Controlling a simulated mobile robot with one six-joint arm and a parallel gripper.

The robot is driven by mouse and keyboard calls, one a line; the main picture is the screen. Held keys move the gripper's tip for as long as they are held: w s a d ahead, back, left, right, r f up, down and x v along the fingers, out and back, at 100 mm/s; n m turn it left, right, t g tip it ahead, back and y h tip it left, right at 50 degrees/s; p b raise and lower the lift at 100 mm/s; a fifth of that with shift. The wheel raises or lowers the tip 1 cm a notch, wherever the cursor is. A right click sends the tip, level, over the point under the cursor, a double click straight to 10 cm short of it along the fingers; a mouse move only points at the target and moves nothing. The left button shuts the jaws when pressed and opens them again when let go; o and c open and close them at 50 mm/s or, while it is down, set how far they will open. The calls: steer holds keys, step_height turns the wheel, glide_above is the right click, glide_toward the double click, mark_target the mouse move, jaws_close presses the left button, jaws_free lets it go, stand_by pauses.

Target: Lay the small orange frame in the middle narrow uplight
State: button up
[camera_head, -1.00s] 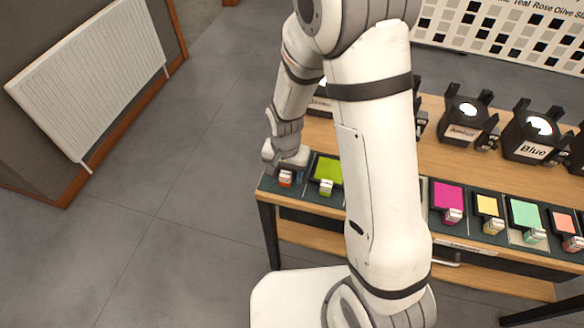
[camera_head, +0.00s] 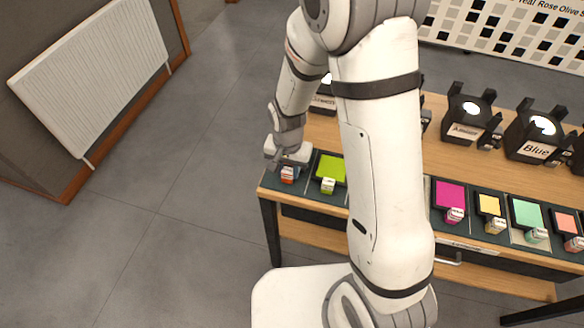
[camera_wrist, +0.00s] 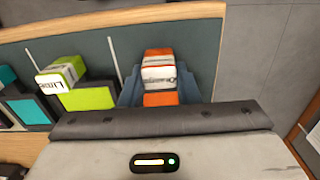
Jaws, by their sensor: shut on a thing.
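The small orange frame (camera_wrist: 159,99) lies at the left end of the front tray, with its orange and white tag (camera_wrist: 157,69) sticking out. In the head view only its tag (camera_head: 287,175) shows under my gripper (camera_head: 291,165). My gripper's fingers (camera_wrist: 160,88) are shut on the orange frame in the wrist view, and its palm hides the rest of the frame. Several black uplights with name cards stand at the back of the table, among them one marked Amber (camera_head: 467,115) and one marked Blue (camera_head: 532,133). My arm hides part of that row.
A lime frame (camera_head: 330,168) sits right beside the orange one. Magenta (camera_head: 450,194), yellow (camera_head: 489,205), mint (camera_head: 526,213) and coral (camera_head: 565,223) frames lie farther right. Bare wood (camera_head: 455,160) separates the frames from the uplights. A radiator (camera_head: 92,82) is on the left wall.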

step_height(320, 180, up, 22)
steer(key=p, duration=0.9)
